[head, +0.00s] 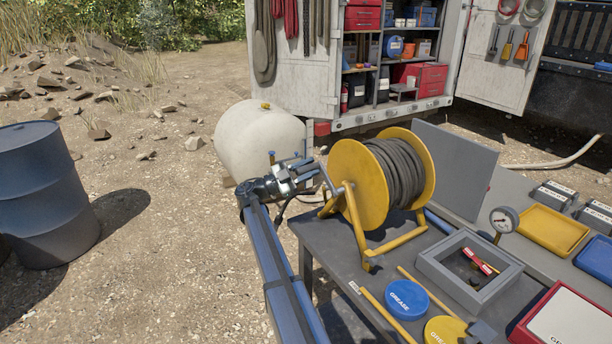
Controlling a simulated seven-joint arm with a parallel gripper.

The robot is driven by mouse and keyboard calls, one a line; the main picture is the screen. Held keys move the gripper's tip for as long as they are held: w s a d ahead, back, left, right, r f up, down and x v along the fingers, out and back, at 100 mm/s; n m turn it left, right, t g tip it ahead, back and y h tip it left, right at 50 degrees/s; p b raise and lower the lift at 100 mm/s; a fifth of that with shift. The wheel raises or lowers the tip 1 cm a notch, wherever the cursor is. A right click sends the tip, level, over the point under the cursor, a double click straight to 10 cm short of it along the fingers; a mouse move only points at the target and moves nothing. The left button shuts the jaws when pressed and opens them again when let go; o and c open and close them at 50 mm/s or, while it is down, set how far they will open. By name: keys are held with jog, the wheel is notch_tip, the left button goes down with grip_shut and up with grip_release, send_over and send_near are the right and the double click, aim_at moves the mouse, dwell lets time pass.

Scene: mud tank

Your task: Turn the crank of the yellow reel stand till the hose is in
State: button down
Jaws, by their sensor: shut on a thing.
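The yellow reel stand (357,179) stands on the near left part of the grey table (330,245). Dark hose (402,170) is wound in many turns on its drum between the yellow flanges. My gripper (311,174) is at the left side of the reel, by the crank (326,182), and is shut on the crank's handle. The fingers hide most of the handle. A dark line, perhaps the hose's loose end (283,207), curves down below my gripper at the table's left edge; where it ends is hidden.
A pale tank (255,140) stands behind my gripper. A blue drum (45,195) stands left; open ground lies between.

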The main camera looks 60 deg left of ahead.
jog(key=shift+d+r+m+h, duration=0.2)
jog(key=shift+r+m+h, duration=0.1)
jog(key=shift+r+m, duration=0.4)
jog(key=shift+m+g+h, duration=0.3)
jog(key=shift+m+g, duration=0.2)
jog(key=shift+m, duration=0.4)
jog(key=shift+d+r, duration=0.5)
jog(key=shift+d, duration=0.25)
jog(key=shift+d+r, duration=0.45)
jog(key=shift+d, duration=0.3)
jog(key=shift+d+r, duration=0.5)
jog(key=shift+d, duration=0.25)
jog(key=c, duration=0.9)
grip_release()
jog(key=shift+f, duration=0.1)
jog(key=v, duration=1.3)
jog(key=shift+s+a, duration=0.1)
jog(key=shift+s, duration=0.3)
